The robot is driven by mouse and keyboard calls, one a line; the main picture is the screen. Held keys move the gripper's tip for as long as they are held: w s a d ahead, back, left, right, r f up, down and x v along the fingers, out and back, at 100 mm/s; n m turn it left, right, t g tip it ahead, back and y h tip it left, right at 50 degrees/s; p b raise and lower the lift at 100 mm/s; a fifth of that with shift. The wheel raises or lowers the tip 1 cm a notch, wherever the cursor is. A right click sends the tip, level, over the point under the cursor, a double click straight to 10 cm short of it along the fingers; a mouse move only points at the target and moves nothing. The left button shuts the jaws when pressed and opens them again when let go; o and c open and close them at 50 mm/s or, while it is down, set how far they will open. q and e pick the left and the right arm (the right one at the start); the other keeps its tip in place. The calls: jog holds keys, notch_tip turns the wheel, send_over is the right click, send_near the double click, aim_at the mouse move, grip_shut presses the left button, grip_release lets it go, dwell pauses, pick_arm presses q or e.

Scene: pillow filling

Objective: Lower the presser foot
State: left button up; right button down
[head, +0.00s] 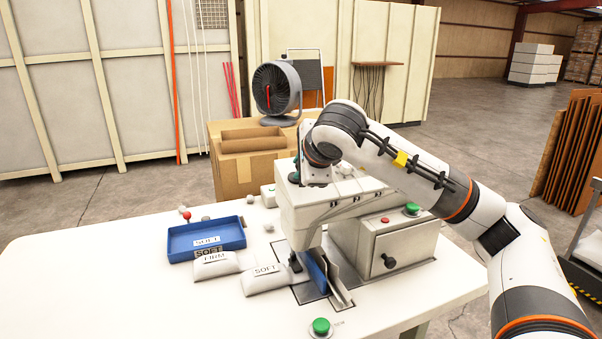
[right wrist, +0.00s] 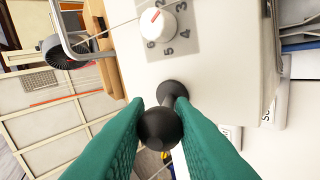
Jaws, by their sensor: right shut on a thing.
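The white sewing machine (head: 310,205) stands on the white table, its head over a dark plate. A dark part that looks like the presser foot (head: 295,263) shows low under the head; its exact height is hard to tell. A blue piece (head: 316,272) stands upright beside it, next to metal guides. My right gripper (head: 293,178) is at the far left side of the machine head, mostly hidden by my arm. In the right wrist view, its green fingers (right wrist: 160,102) are shut on a black ball-ended lever (right wrist: 159,128) on the machine's side. My left gripper is out of view.
A green button (head: 320,326) is at the front edge. A numbered dial (right wrist: 158,24) is close to the lever. A cardboard box (head: 245,165) stands behind.

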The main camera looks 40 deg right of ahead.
dwell(0.3)
jog(key=c, duration=1.3)
grip_release()
jog(key=b+v, duration=0.1)
jog(key=v, duration=1.1)
jog(key=shift+s, duration=0.1)
